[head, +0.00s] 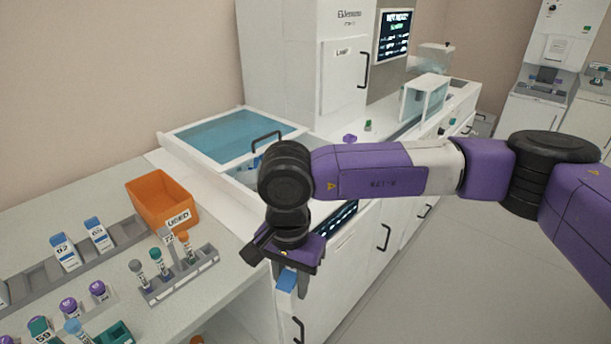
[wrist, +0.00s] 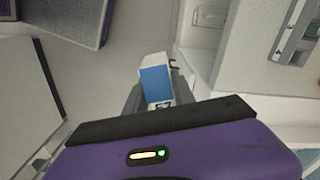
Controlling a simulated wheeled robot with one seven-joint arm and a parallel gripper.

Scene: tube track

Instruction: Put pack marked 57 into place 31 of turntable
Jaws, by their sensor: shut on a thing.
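My gripper (head: 296,270) is shut on a pack (head: 287,280) with a blue top, held in front of the white cabinets, clear of the bench. In the wrist view the pack (wrist: 156,84) shows its blue face and white body between the fingers. The turntable cannot be made out; a white-framed lid with a blue clear pane (head: 235,135) lies over the machine's deck, and my arm hides part of that area.
Packs marked 62 (head: 65,252) and 65 (head: 98,235) stand in a grey rack on the left bench. An orange bin (head: 163,200) and a tube rack (head: 180,276) are nearby. A tall white machine (head: 310,60) stands behind. The floor (head: 450,290) at right is clear.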

